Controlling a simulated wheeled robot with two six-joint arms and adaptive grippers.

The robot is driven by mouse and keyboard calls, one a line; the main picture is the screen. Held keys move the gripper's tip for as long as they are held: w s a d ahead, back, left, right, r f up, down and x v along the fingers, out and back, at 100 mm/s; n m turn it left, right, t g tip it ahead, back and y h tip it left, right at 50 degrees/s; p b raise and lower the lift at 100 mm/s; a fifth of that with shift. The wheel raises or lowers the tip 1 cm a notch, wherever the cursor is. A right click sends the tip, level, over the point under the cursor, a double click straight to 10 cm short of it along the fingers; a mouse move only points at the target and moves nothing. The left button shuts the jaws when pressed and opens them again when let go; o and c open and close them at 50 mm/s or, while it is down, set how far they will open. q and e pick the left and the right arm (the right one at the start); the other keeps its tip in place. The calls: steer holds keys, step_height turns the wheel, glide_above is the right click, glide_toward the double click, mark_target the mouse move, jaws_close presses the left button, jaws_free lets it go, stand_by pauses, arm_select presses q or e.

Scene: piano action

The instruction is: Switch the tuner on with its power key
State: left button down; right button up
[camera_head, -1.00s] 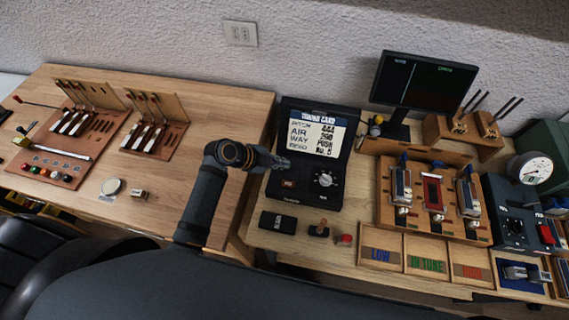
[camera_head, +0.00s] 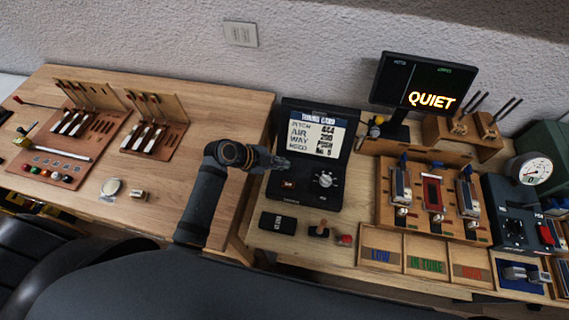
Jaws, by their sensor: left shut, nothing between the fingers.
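The tuner (camera_head: 312,204) is a black case with its lid raised, and a white tuning card (camera_head: 316,134) sits inside the lid. Its small dark power key (camera_head: 288,185) is on the left of the panel, left of a round silver dial (camera_head: 323,180). My left gripper (camera_head: 286,163) is shut and empty, just above the key at the case's left side. I cannot tell whether it touches the panel. The monitor (camera_head: 425,78) shows "QUIET" in glowing orange letters. My right gripper is not in view.
A wooden rack with several reed holders (camera_head: 433,218) stands right of the tuner, above trays marked LOW and IN TUNE (camera_head: 427,264). A black block (camera_head: 278,222) and small stamp (camera_head: 319,229) lie in front. A blue box with a gauge (camera_head: 530,169) stands at right.

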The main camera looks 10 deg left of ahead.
arm_select(q)
step_height(320, 180, up, 6)
steer(key=p, duration=0.4)
steer(key=shift+p, duration=0.3)
steer(key=shift+f, duration=0.1)
